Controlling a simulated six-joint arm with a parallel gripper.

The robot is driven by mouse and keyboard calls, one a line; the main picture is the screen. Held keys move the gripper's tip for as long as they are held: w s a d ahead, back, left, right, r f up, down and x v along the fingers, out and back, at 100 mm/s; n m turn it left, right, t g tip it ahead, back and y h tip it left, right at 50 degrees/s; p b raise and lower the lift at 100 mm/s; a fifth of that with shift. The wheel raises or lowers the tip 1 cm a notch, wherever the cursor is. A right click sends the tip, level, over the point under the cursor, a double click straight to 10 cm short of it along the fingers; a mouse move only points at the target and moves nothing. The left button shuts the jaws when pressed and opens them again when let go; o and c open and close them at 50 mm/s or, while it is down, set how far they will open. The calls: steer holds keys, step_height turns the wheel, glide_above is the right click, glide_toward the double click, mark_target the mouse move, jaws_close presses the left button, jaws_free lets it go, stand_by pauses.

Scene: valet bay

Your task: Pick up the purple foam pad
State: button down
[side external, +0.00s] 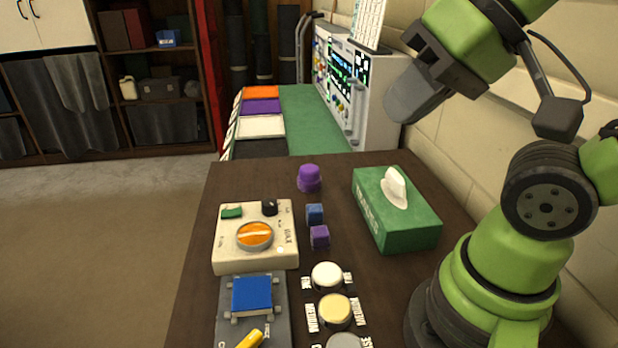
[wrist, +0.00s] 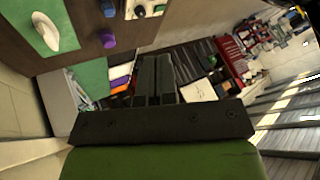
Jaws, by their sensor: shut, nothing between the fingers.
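A flat purple pad (side external: 261,106) lies on the far bench between an orange pad (side external: 260,92) and a white one (side external: 261,126). In the wrist view the purple pad (wrist: 119,82) is small, left of my fingers. My gripper (side external: 408,102) is raised high at the right, in front of the white panelled unit, well apart from the pad. Its fingers (wrist: 155,62) are shut together with nothing between them.
The dark table holds a purple knob-like piece (side external: 309,178), blue (side external: 314,214) and purple cubes (side external: 320,238), a green tissue box (side external: 415,232), a cream dial box (side external: 232,258) and several round buttons. The panelled unit (side external: 378,85) stands beside the green bench top (side external: 312,115), which is clear.

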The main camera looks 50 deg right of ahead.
stand_by(0.3)
steer(key=shift+c, duration=0.6)
jaws_free()
